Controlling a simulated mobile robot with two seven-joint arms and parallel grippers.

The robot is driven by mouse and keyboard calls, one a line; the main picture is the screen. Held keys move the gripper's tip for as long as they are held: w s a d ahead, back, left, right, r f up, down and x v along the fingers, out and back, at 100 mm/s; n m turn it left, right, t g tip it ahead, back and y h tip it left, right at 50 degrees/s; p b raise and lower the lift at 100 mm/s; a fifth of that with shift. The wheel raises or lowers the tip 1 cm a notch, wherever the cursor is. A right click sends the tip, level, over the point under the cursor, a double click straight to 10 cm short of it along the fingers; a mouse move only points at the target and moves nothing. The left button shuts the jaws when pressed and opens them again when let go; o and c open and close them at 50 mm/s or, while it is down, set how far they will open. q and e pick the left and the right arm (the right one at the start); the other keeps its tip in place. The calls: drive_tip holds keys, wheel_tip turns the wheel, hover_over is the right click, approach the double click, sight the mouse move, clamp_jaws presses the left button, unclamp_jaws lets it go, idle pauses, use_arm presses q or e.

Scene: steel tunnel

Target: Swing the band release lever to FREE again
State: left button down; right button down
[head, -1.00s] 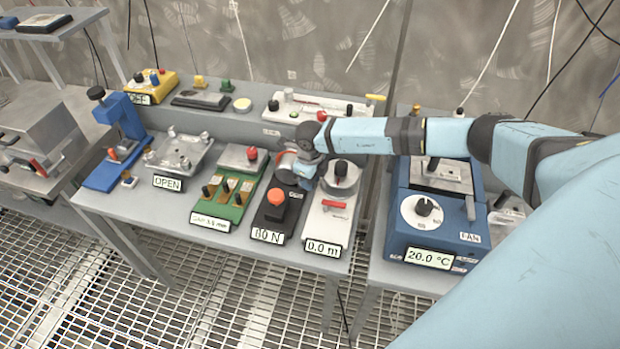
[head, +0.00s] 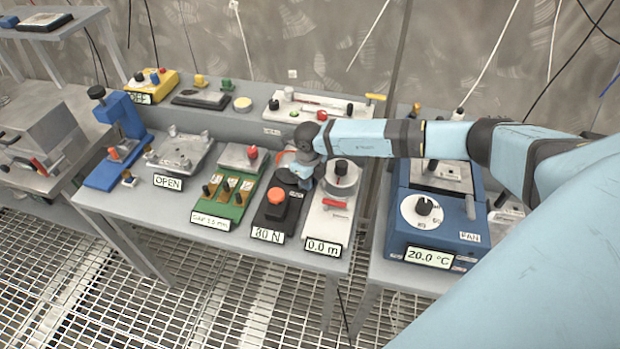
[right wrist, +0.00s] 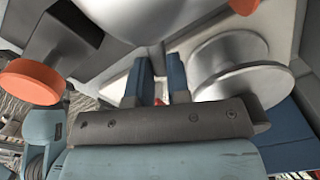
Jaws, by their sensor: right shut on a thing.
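My right gripper (head: 299,174) reaches down at the back of the dark unit (head: 268,226), close beside the white unit (head: 321,229). In the right wrist view its two blue fingers (right wrist: 159,72) are close together, with a small red piece (right wrist: 180,97) showing beside them. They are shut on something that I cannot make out. I cannot single out the band release lever or read a FREE mark; the gripper hides that spot. The dark unit has an orange knob (head: 277,197) and a display (head: 267,236) reading "30 N". My left gripper is not in view.
The white unit has a metal drum (head: 341,178), a red handle (head: 333,203) and a "0.0 m" display (head: 323,248). A green unit (head: 226,206) stands left of the dark one. A blue box (head: 432,232) stands across a gap to the right.

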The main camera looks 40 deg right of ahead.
sight(298, 195)
drive_tip(key=m, duration=0.2)
drive_tip(key=a+m, duration=0.1)
drive_tip(key=shift+m, duration=0.4)
drive_tip(key=m, duration=0.2)
drive_tip(key=shift+a+m+p, duration=0.35)
drive_tip(key=shift+a+m, duration=0.05)
drive_tip(key=m, duration=0.2)
drive_tip(key=shift+w+a+m, duration=0.2)
drive_tip(key=shift+a+m, duration=0.1)
drive_tip(key=shift+a, duration=0.1)
drive_tip(key=shift+w+a+m+p, duration=0.2)
drive_tip(key=shift+m+p, duration=0.1)
drive_tip(key=shift+m, duration=0.65)
drive_tip(key=shift+w+a+m+p, duration=0.15)
drive_tip(key=shift+m+p, duration=0.1)
drive_tip(key=shift+m, duration=0.7)
drive_tip(key=c, duration=1.4)
unclamp_jaws()
drive_tip(key=shift+o, duration=0.2)
